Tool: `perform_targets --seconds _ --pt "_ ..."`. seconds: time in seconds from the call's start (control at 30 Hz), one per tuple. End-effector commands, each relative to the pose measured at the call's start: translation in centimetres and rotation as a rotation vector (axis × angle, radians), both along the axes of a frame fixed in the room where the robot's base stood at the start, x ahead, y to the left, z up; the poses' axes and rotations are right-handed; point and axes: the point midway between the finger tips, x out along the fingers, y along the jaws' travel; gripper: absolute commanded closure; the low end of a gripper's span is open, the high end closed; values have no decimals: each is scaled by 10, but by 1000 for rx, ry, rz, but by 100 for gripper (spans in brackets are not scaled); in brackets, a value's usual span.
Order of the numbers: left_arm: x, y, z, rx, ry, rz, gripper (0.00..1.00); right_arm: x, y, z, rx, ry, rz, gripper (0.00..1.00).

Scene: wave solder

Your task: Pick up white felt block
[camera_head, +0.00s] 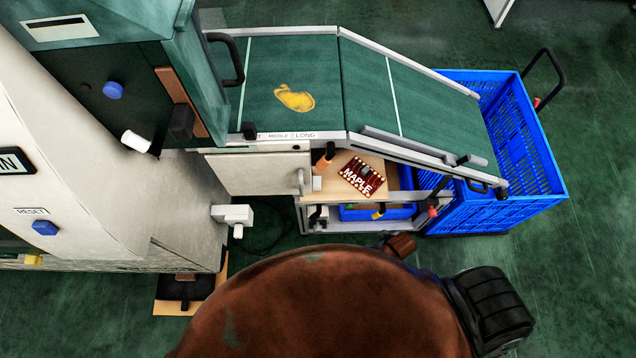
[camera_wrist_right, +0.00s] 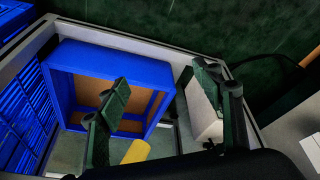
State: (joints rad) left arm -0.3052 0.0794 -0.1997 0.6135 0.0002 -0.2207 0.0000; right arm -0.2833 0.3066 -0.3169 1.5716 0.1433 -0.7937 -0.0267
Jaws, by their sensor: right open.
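A whitish block (camera_wrist_right: 203,112) stands in the right wrist view beside the blue bin, partly hidden behind one finger. It looks like the white felt block, though I cannot be sure. My right gripper (camera_wrist_right: 164,82) is open, its two dark fingers apart, with one over the blue bin and the other in front of the whitish block. Nothing is held between them. In the head view my large reddish-brown arm part covers the bottom middle, and the block cannot be told clearly there. My left gripper is not in view.
The blue bin (camera_wrist_right: 62,78) sits inside a grey-rimmed frame (camera_wrist_right: 120,38); a yellow piece (camera_wrist_right: 136,151) lies near it. A red MAPLE board (camera_head: 362,177) rests on a wooden shelf under the green conveyor (camera_head: 290,65). A blue crate (camera_head: 548,165) stands right.

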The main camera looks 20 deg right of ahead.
Motion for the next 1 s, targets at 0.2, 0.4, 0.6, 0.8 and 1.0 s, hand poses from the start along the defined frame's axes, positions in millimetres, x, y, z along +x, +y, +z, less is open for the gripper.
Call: perform_targets --seconds 0.2,0.4,0.6,0.8,1.0 --pt "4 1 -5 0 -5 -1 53 42 30 73 28 -62 86 40" --pt "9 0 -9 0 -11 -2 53 74 61 136 52 -127 208 40" --pt "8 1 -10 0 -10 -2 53 106 87 159 74 -187 383 40" --pt "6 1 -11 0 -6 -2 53 133 97 175 81 -229 556 40" --pt "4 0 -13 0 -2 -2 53 151 84 189 73 -240 702 40"
